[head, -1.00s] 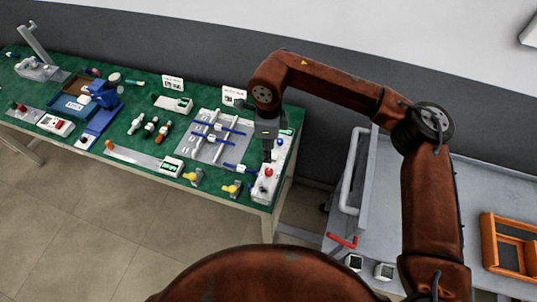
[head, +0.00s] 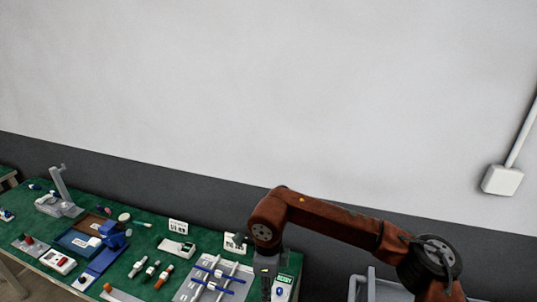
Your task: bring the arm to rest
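My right arm reaches in from the lower right of the head view, its rust-brown links bent over the right end of the green bench (head: 150,240). My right gripper (head: 266,290) points down at the bench's right end, at the bottom edge of the picture. Its fingertips are cut off or too small to read, so whether it is open or shut does not show. My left gripper and arm are not in view.
The bench holds a grey clamp plate (head: 228,273) with blue bars, a blue tray (head: 78,241), a blue press (head: 112,238), a grey stand (head: 62,190), several small canisters (head: 150,270) and white sign cards (head: 178,227). A grey cart (head: 378,287) stands right of it. A wall rises behind.

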